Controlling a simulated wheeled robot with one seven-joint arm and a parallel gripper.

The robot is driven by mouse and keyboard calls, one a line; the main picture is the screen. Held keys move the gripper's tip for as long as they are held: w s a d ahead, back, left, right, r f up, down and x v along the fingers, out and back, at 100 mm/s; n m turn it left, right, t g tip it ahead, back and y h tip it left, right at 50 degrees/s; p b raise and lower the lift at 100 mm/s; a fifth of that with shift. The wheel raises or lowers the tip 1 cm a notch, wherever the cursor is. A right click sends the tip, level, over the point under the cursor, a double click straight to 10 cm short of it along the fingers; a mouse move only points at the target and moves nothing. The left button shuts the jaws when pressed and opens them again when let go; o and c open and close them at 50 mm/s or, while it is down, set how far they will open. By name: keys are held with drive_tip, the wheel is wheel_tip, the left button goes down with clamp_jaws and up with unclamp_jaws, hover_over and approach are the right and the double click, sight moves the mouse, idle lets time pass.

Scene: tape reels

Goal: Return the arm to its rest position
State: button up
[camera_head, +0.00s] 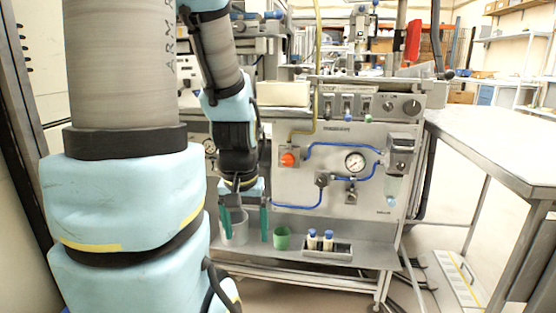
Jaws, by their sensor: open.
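My gripper (245,222) hangs downward near the middle of the picture, at the end of my arm. My arm's large links fill the left side of the view.
A low metal shelf (345,260) holds a green cup (282,238) and a small tray (328,253) with two blue-capped bottles. Behind it stands a panel (335,185) with a gauge and blue hoses.

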wheel_tip(320, 180, up, 26)
drive_tip(key=p, duration=2.4)
